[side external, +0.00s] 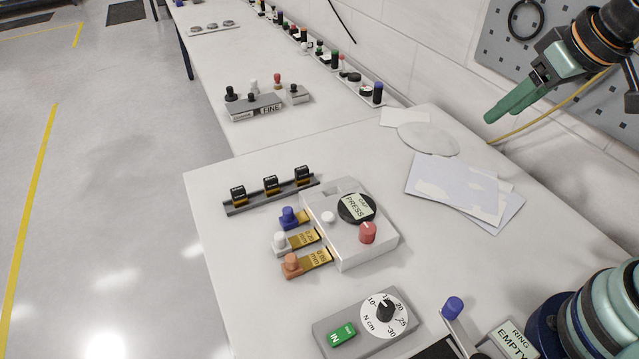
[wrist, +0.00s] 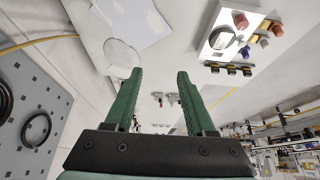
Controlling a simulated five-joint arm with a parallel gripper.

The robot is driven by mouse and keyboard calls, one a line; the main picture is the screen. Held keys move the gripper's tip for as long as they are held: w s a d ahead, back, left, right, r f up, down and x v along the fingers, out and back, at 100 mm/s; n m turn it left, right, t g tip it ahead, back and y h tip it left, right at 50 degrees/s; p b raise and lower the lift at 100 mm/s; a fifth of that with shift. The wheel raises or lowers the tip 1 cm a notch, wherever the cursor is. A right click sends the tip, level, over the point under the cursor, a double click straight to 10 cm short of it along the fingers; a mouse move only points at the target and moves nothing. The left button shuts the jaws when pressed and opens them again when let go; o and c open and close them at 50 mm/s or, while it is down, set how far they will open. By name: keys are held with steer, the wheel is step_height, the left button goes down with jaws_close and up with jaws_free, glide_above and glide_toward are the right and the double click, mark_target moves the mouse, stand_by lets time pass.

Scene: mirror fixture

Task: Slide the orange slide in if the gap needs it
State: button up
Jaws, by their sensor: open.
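The orange slide (side external: 292,264) is the nearest of three slides on the left side of the white mirror fixture (side external: 365,257). Its brass strip reaches the fixture's edge, with the orange knob standing outside. A white-knobbed slide (side external: 281,242) and a blue-knobbed slide (side external: 290,216) lie behind it. A round disc marked GAP PRESS (side external: 357,208) and a red knob (side external: 368,232) sit on top. My gripper (side external: 513,105) is open and empty, high at the upper right, well apart from the fixture. In the wrist view its green fingers (wrist: 156,75) are spread, and the fixture (wrist: 226,34) shows upper right.
A dial box (side external: 365,325) with a green button stands in front of the fixture. A rail with several black clips (side external: 236,208) lies behind the slides. Papers (side external: 455,187) lie to the right. A holder labelled RING EMPTY (side external: 513,340) stands at the lower right.

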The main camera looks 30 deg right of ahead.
steer(key=w+a+n+g, duration=0.2)
steer(key=w+a, duration=0.2)
steer(key=a, duration=0.3)
steer(key=n+g, duration=0.4)
steer(key=n, duration=0.3)
glide_above(292, 257)
step_height(292, 257, down, 11)
step_height(292, 257, down, 12)
steer(key=shift+a+r, duration=0.1)
steer(key=shift+r, duration=0.05)
jaws_close()
